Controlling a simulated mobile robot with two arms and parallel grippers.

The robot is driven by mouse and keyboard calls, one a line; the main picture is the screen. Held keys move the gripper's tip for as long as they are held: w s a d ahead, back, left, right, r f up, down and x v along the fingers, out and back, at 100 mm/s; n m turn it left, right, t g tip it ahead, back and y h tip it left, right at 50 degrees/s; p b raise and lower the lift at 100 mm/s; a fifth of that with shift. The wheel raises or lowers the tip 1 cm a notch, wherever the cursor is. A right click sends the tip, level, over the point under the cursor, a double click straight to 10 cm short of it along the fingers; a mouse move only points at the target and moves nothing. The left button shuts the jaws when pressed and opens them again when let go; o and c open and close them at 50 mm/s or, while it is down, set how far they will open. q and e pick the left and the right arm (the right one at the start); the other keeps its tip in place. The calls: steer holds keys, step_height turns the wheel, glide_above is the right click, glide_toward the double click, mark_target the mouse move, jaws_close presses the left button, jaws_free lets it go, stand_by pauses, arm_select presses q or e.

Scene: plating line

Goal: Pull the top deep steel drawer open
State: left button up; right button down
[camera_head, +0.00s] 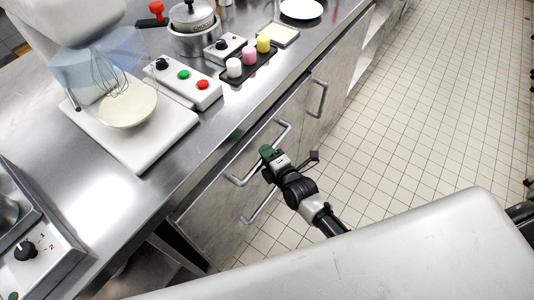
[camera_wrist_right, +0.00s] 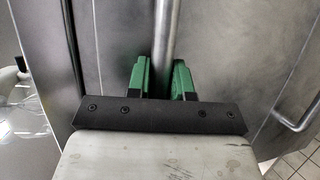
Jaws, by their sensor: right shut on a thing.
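The top deep steel drawer (camera_head: 226,190) is in the front of the steel counter, below the worktop edge. Its bar handle (camera_head: 238,181) runs along the drawer front. My right gripper (camera_head: 267,153) reaches the handle from the aisle side, and its green fingers are around the bar near its middle. In the right wrist view the handle bar (camera_wrist_right: 167,35) stands upright between the two green fingers, and the gripper (camera_wrist_right: 163,78) is shut on it. The drawer front looks about flush with the counter front; any small gap is hard to see. My left gripper is not in view.
A lower handle (camera_head: 262,206) and another handle (camera_head: 318,98) to the right stick out from the fronts. The tiled floor (camera_head: 420,120) is clear.

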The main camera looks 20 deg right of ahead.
steer(key=s+d+p, duration=0.3)
steer(key=s+d, duration=0.7)
steer(key=s, duration=0.3)
steer(key=s+d+p, duration=0.3)
steer(key=s+d, duration=0.8)
steer(key=s, duration=0.3)
steer(key=shift+s, duration=0.15)
steer(key=shift+d, duration=0.1)
steer(key=c, duration=1)
jaws_free()
steer(key=b+v, duration=0.1)
steer(key=v, duration=0.9)
steer(key=shift+s, duration=0.35)
